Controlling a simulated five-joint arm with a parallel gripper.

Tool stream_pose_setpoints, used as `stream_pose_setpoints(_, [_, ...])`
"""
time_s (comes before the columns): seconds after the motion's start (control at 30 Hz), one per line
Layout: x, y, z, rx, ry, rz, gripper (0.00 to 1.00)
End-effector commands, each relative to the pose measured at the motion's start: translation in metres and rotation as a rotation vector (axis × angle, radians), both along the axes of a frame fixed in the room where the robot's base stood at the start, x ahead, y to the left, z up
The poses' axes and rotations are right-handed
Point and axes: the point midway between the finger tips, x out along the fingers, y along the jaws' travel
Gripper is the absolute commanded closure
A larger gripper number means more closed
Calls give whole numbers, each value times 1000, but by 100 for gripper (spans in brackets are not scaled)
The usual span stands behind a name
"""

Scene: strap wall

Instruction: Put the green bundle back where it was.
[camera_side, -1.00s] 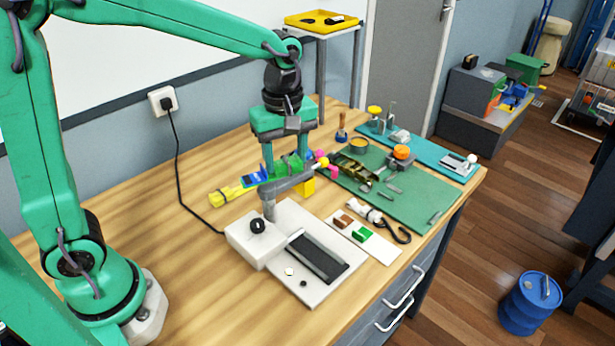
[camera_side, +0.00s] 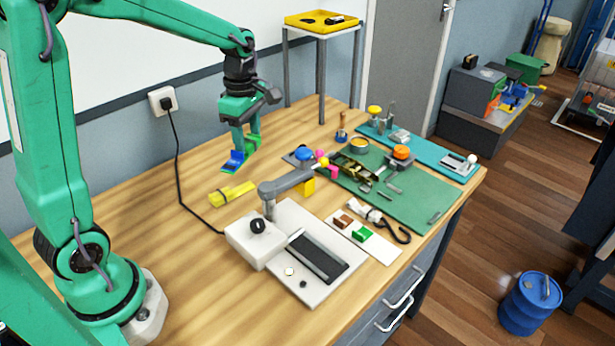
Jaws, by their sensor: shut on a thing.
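My gripper (camera_side: 241,157) is shut and hangs above the wooden table, up and behind the yellow bundle. Between its fingers is a green bundle (camera_side: 243,161), a narrow green strip seen low at the tips. A blue piece (camera_side: 235,157) shows against it at the near finger; I cannot tell whether it belongs to the bundle or the finger. The green fingers hide much of the bundle. A yellow bundle (camera_side: 231,194) lies on the table below, apart from the gripper.
A white device with a grey arm (camera_side: 288,182) stands right of the yellow bundle. A blue disc (camera_side: 304,153) sits behind it. A green mat (camera_side: 418,198) with small parts lies to the right. The table left of the yellow bundle is clear, except for a black cable (camera_side: 179,175).

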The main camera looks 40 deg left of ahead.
Motion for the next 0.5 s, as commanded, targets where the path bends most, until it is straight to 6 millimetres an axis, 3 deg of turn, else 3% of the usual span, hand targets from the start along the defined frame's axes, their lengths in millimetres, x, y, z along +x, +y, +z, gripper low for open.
stream_pose_setpoints(0.3, [-1,-1,-44,-1,4,-2,73])
stream_pose_setpoints(0.5, [0,0,-58,0,-1,-3,73])
